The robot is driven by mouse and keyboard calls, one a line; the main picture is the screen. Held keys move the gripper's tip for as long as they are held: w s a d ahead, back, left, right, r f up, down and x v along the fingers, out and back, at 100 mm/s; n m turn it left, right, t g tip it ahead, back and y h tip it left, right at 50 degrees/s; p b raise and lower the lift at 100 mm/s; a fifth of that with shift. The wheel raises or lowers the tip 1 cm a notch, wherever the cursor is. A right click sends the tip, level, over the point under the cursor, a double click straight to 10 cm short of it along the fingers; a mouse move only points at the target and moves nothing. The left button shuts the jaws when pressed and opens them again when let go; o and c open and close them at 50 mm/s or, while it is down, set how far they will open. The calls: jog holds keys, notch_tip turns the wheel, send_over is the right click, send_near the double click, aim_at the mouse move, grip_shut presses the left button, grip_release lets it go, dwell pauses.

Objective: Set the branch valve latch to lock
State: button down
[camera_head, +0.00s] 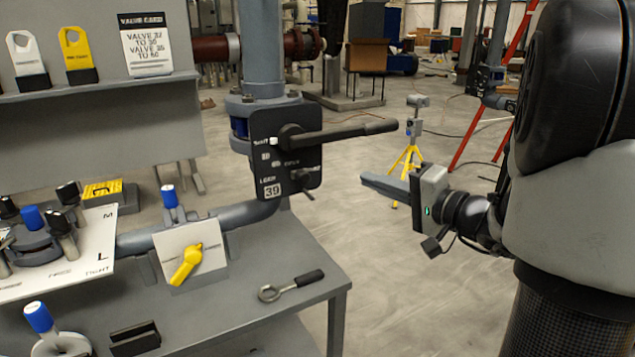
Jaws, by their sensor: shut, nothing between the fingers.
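A black valve plate (262,160) marked 39 is fixed on the grey vertical pipe behind the bench. Its long dark lever (345,132) points right, nearly level. A small dark latch knob (302,176) sits at the plate's lower right, with a short stem pointing down; its exact setting is too small to read. The plate's lettering is only partly legible. My gripper (366,181) is to the right of the plate, below the lever, with its fingers pointing left. It is shut and empty, apart from the plate, lever and knob.
The bench (240,310) carries a ring-ended tool (290,286), a yellow handle (186,264) on a white plate, and blue-capped knobs. A shelf (110,92) with tags stands at the left. A yellow tripod (408,160) stands behind my gripper. Open floor lies right of the bench.

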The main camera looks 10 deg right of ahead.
aim_at(302, 176)
jog(key=shift+d, duration=0.1)
jog(key=w+a+f, duration=0.1)
jog(key=w+a, duration=0.6)
jog(key=a, duration=0.2)
jog(key=shift+w+f, duration=0.15)
jog(key=shift+f, duration=0.15)
dwell(0.4)
